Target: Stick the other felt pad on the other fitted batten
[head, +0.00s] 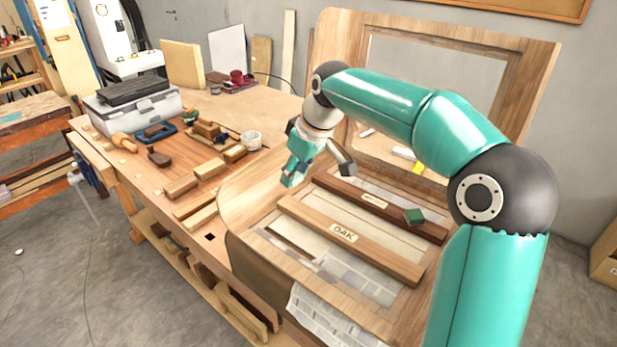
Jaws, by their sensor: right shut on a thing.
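A pale batten (375,256) labelled OAK lies across the curved wooden panel (255,190), with no pad visible on it. A darker batten (335,187) with a small label lies parallel behind it. A green felt pad (414,216) sits on the right part of the dark batten. My right gripper (294,177) is above the panel, just past the left ends of the battens. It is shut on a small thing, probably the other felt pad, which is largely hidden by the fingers. My left gripper is not in view.
The workbench at left holds wood blocks (210,170), a white cup (251,140), a blue-handled tool (155,133) and a grey toolbox (135,105). A tall wooden frame (520,75) stands behind the battens. Newspaper (325,318) hangs at the panel's front edge.

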